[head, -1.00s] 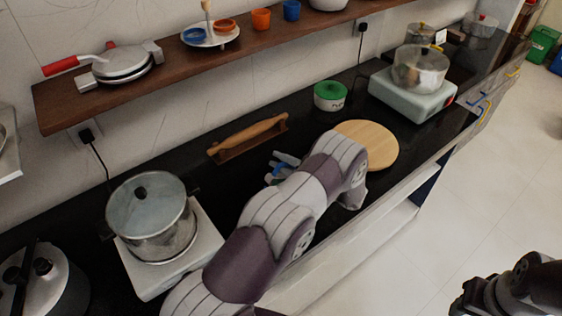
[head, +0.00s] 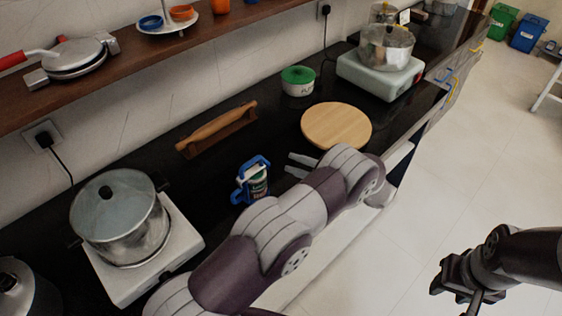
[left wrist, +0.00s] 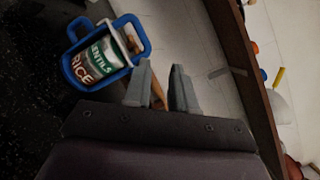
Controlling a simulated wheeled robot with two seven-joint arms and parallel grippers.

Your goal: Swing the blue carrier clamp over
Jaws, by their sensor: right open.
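The blue carrier clamp (head: 241,193) stands on the black counter, around a green and white container (head: 259,184). In the left wrist view the carrier (left wrist: 78,81) is a blue frame with an open handle loop, and the container (left wrist: 98,62) reads "LENTILS" and "RICE". My left gripper (head: 297,164) is open and empty, to the right of the carrier and apart from it. Its two fingers (left wrist: 161,88) show a gap between them in the left wrist view. My right gripper (head: 462,285) is open at the lower right, over the floor and far from the carrier.
A steel pot (head: 121,217) on a white hob stands left of the carrier. A rolling pin (head: 216,126) lies behind it. A round wooden board (head: 337,125) and a green-lidded tub (head: 298,81) are beyond my left gripper. Another pot (head: 385,47) stands farther right.

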